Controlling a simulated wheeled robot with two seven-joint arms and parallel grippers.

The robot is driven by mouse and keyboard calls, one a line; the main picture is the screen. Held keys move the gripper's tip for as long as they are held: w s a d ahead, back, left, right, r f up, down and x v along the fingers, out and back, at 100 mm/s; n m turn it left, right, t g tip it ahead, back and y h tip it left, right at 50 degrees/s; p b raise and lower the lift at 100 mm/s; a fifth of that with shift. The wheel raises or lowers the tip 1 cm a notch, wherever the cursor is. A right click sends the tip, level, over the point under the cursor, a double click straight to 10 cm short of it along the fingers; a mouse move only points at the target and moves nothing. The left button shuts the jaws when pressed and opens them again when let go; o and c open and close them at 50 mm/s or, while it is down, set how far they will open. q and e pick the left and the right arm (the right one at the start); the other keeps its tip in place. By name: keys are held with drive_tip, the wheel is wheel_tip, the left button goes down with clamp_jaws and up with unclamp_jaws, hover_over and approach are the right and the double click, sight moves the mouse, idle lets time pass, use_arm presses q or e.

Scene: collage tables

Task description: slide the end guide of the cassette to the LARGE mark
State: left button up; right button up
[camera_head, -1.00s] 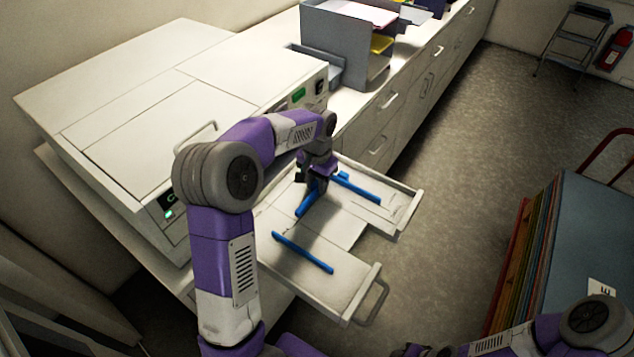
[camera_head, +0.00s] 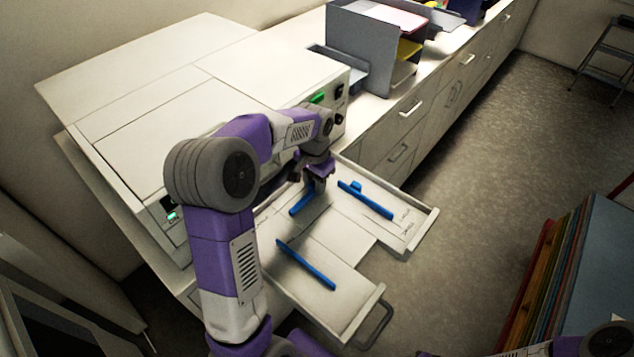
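The cassette (camera_head: 345,243) is a pale tray pulled out of the front of the white machine (camera_head: 150,125). A blue end guide (camera_head: 299,205) lies crosswise between two blue side guides, one with a small tab (camera_head: 372,203) and one nearer the handle (camera_head: 306,266). My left gripper (camera_head: 318,184) points down at the end guide's far end. It overlaps that end in the picture; whether its fingers grip the guide is too small and dark to tell. Small dark marks (camera_head: 407,222) show at the cassette's right part; I cannot read them. My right gripper is out of view.
The cassette has a dark handle (camera_head: 377,322) at its near right end. A grey paper sorter (camera_head: 375,50) stands on the counter behind. A stack of coloured boards (camera_head: 560,275) stands at the right. The floor (camera_head: 470,200) between is clear.

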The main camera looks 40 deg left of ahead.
use_arm(q)
drive_tip(key=shift+o, duration=0.9)
wheel_tip(320, 180, up, 8)
drive_tip(key=shift+f+p, duration=0.15)
drive_tip(key=shift+p, duration=0.4)
drive_tip(key=shift+c, duration=0.3)
